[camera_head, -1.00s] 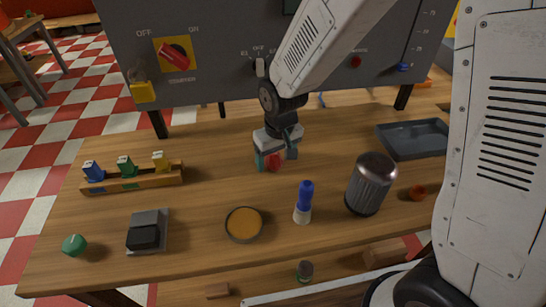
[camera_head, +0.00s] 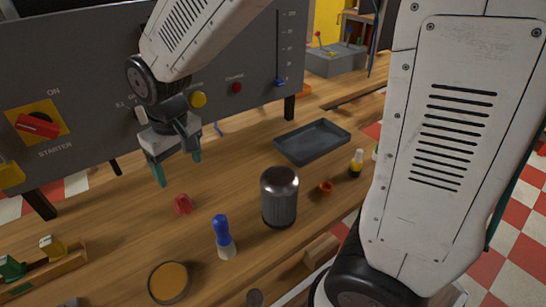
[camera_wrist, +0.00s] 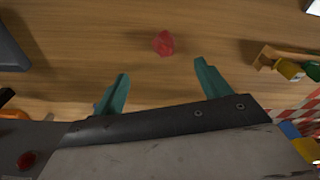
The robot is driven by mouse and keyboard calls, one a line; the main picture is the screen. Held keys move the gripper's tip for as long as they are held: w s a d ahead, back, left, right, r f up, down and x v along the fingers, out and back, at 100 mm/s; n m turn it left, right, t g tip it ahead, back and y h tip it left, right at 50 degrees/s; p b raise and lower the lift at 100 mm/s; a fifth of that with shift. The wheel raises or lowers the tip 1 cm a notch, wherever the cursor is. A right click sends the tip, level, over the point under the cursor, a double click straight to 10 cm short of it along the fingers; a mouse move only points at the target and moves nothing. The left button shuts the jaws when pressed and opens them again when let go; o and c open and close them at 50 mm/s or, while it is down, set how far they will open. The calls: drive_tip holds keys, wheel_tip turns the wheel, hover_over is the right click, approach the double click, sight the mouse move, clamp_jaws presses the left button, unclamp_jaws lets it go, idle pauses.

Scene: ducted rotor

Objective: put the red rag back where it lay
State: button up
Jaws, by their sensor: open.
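The red rag (camera_head: 183,204) lies crumpled on the wooden table, left of the dark metal canister. It also shows in the wrist view (camera_wrist: 164,43), beyond and between the fingertips, touching neither. My gripper (camera_head: 177,172) is open and empty, raised above the table near the panel, up and to the left of the rag. Its two teal fingers stand well apart in the wrist view (camera_wrist: 163,85).
A dark canister (camera_head: 279,198), a blue-topped bottle (camera_head: 223,238) and a round orange-filled dish (camera_head: 169,282) stand near the rag. A grey tray (camera_head: 312,142) lies behind. The grey control panel (camera_head: 75,85) bounds the back. A wooden rack (camera_head: 45,273) sits front left.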

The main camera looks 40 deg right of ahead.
drive_tip(key=s+d+r+m, duration=0.1)
drive_tip(key=s+d+r, duration=0.3)
drive_tip(key=s+d, duration=0.3)
drive_tip(key=s+d+r+m, duration=0.2)
drive_tip(key=s+d+r, duration=0.2)
drive_tip(key=s+d, duration=0.4)
drive_tip(key=s, duration=0.6)
drive_tip(key=shift+s+r+m, duration=0.3)
drive_tip(key=shift+r, duration=0.1)
